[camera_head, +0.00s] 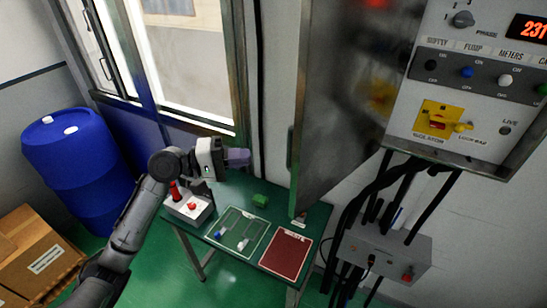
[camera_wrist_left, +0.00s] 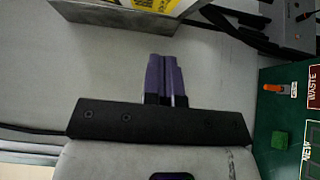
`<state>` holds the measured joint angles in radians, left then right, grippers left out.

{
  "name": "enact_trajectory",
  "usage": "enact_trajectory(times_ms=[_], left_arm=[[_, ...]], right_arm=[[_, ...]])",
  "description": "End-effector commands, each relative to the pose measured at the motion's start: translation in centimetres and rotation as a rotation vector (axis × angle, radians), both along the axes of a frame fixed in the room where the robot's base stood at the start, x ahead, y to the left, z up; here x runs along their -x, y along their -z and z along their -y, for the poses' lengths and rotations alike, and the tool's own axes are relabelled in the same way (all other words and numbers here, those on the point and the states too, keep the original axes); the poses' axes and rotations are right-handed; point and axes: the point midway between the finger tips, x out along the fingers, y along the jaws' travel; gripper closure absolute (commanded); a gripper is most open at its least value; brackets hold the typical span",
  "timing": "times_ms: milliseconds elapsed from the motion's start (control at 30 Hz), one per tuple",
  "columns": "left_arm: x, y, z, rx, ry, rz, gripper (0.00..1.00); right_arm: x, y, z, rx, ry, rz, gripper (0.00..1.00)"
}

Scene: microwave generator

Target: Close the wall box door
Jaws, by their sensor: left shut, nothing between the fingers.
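The wall box door (camera_head: 338,95) is a grey metal panel in the head view. It stands open, swung out from the wall, with a dark handle (camera_head: 291,147) on its left edge. The control panel of the wall box (camera_head: 470,75) is exposed to its right. My left gripper (camera_head: 240,158) has purple fingers that are shut and empty. It is to the left of the door's handle edge, apart from it in the picture. The closed fingers also show in the left wrist view (camera_wrist_left: 167,76). My right gripper is in neither view.
A green table (camera_head: 240,200) below holds a switch box (camera_head: 188,205), a green block (camera_head: 261,200) and a red mat (camera_head: 287,252). Thick black cables (camera_head: 380,205) hang below the wall box to a grey box (camera_head: 385,250). A blue barrel (camera_head: 78,155) stands left.

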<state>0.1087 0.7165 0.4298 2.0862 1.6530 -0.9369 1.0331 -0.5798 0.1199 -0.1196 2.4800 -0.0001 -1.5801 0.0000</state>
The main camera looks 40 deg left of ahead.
Motion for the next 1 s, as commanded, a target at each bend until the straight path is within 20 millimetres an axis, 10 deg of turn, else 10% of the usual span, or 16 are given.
enact_trajectory(times_ms=[233,1000], left_arm=[[-3.5,-0.4,2.8,0.002,0.001,0.001,1.00],[-3.7,0.1,6.6,-0.001,-0.001,-0.001,1.00]], right_arm=[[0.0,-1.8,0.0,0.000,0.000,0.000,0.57],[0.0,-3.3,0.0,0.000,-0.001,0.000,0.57]])
